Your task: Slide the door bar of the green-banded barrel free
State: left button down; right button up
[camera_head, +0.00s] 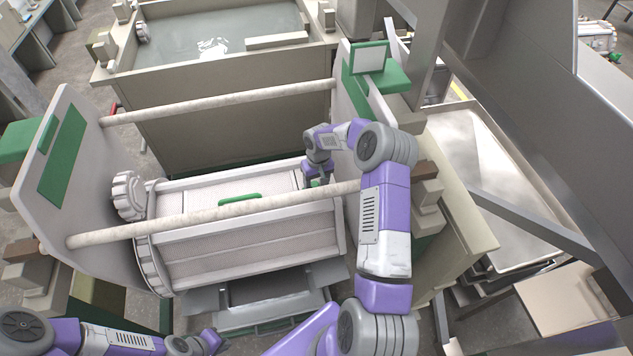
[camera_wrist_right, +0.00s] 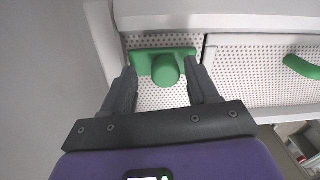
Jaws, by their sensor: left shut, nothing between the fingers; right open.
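The white perforated barrel (camera_head: 240,240) lies between two end plates with green patches. A green handle (camera_head: 240,198) sits on its door panel and also shows in the right wrist view (camera_wrist_right: 302,66). In that view, a green plate with a round knob (camera_wrist_right: 166,69), seemingly the door bar's grip, lies near the barrel's end. My right gripper (camera_wrist_right: 163,78) is open, its fingers on either side of the knob; contact is unclear. In the head view my right gripper (camera_head: 317,181) is at the barrel's right end, hiding most of the knob. My left gripper (camera_head: 217,340) is shut and empty, low, in front of the barrel.
Two pale round rods (camera_head: 220,101) span the end plates; the front one (camera_head: 215,218) crosses above the barrel. The left end plate (camera_head: 85,190) and the right one stand close to the barrel. A liquid-filled tank (camera_head: 210,35) stands behind. A grey tray (camera_head: 255,300) lies below.

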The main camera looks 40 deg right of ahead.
aim_at(317, 184)
jog(key=shift+r, duration=0.1)
notch_tip(317, 184, up, 7)
jog(key=shift+d+r+b, duration=0.15)
jog(key=shift+r+b, duration=0.05)
jog(key=shift+b, duration=0.2)
dwell(0.3)
